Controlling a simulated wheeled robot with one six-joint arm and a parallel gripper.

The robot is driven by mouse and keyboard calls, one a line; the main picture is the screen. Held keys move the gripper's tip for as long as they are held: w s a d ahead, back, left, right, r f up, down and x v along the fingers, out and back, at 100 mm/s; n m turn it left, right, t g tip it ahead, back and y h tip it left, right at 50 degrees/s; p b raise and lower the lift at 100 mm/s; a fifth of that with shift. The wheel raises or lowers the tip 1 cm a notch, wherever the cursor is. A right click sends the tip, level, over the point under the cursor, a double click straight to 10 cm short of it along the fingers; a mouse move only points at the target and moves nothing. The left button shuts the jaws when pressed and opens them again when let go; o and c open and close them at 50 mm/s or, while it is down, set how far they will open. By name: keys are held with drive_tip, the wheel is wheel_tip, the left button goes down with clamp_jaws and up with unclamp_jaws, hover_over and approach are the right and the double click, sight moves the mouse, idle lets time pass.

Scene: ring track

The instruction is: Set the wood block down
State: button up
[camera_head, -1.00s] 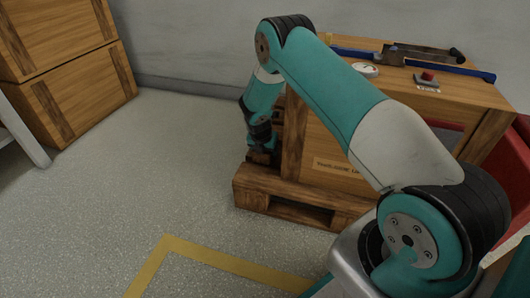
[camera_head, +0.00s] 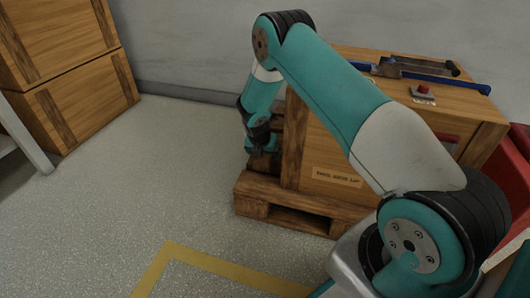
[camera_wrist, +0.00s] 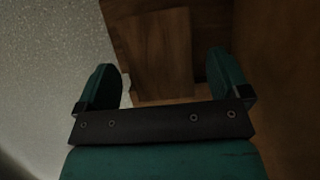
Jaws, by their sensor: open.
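The wood block (camera_wrist: 153,52) is a plain brown piece in the wrist view, lying between and beyond my two spread fingers. It appears to rest on the pallet (camera_wrist: 188,93), whose lighter wood shows below it. My gripper (camera_wrist: 163,68) is open, with gaps between the block and the fingers. In the head view my gripper (camera_head: 260,148) hangs low over the left end of the pallet (camera_head: 263,205), beside a wooden crate. The block is small and dark there, partly hidden under the gripper.
The labelled crate (camera_head: 325,158) stands on the pallet close to the right of my gripper. Tools and a red button (camera_head: 423,90) lie on its top. Stacked crates (camera_head: 75,100) stand at the left. The grey floor (camera_head: 150,180) between is clear, with a yellow line in front.

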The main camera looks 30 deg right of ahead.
drive_tip(key=p+v, duration=0.3)
drive_tip(key=v, duration=0.5)
drive_tip(key=s+a+r+m+y, duration=0.2)
drive_tip(key=s+a+r+m, duration=0.3)
drive_tip(key=a+r, duration=0.4)
drive_tip(key=s+a+r+m+y, duration=0.35)
drive_tip(key=a+r+m, duration=0.2)
drive_tip(key=r, duration=0.55)
drive_tip(key=s+a+r+m+g, duration=0.1)
drive_tip(key=s+a+r+m, duration=0.1)
drive_tip(key=s, duration=0.6)
drive_tip(key=s+a+r+m+g+y, duration=0.1)
drive_tip(key=s+a+r+m, duration=0.2)
drive_tip(key=s, duration=0.6)
drive_tip(key=s+a+r+m+y, duration=0.1)
drive_tip(key=s+a+r+m, duration=0.2)
drive_tip(key=s+r, duration=0.3)
drive_tip(key=shift+s+a+r+g+p, duration=0.2)
drive_tip(key=shift+s+a+g+p, duration=0.15)
drive_tip(key=shift+s, duration=0.8)
drive_tip(key=shift+a, duration=0.1)
